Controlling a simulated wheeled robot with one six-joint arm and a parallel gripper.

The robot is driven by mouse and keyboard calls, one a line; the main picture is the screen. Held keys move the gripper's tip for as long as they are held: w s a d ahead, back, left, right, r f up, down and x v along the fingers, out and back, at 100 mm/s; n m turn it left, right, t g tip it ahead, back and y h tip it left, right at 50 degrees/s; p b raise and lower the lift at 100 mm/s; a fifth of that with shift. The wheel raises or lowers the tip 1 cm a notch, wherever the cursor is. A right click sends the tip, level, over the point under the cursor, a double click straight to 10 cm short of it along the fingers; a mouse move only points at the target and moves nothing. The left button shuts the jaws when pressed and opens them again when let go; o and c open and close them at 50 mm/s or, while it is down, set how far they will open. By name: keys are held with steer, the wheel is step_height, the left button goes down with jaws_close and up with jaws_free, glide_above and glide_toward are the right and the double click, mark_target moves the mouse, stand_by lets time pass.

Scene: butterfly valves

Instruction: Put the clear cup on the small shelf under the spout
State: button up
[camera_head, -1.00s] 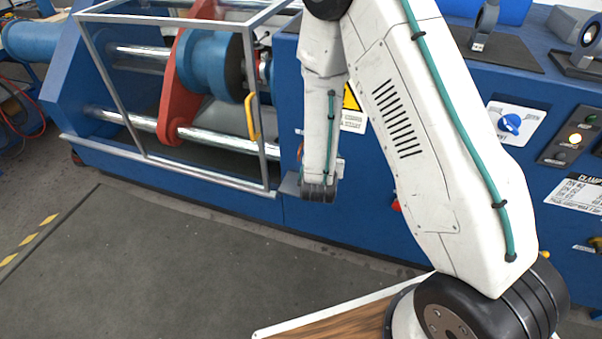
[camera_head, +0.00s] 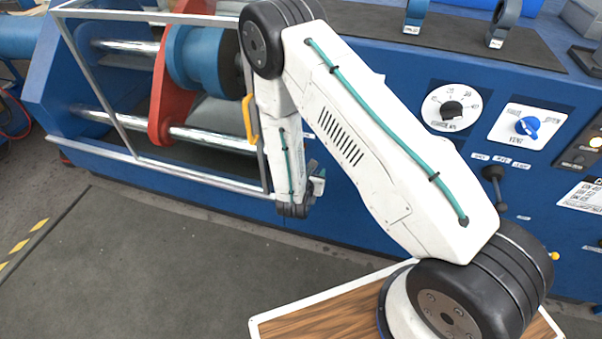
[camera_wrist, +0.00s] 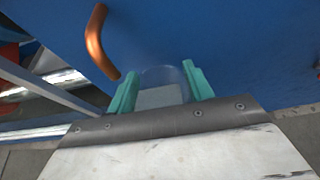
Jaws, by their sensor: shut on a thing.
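My gripper (camera_wrist: 162,70) shows in the wrist view with its two teal fingers shut on the clear cup (camera_wrist: 160,78), which is see-through and sits between them. In the head view my arm hides the spout and the small shelf. I cannot make out the shelf for certain in the wrist view.
The blue machine (camera_head: 400,75) fills the back. A grey guard frame (camera_head: 130,130) with a yellow handle (camera_head: 250,118) stands left of my wrist. A dial (camera_head: 453,108), a blue knob (camera_head: 527,126) and a black lever (camera_head: 495,185) are at the right. The front floor (camera_head: 150,270) is clear.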

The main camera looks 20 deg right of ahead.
steer(key=w, duration=0.1)
steer(key=w+a, duration=0.1)
steer(key=w, duration=0.1)
steer(key=w+a, duration=0.1)
steer(key=shift+w+f, duration=0.25)
steer(key=shift+s+f, duration=0.1)
steer(key=shift+f, duration=1.6)
steer(key=o, duration=1)
steer(key=shift+f, duration=0.15)
steer(key=shift+c, duration=0.2)
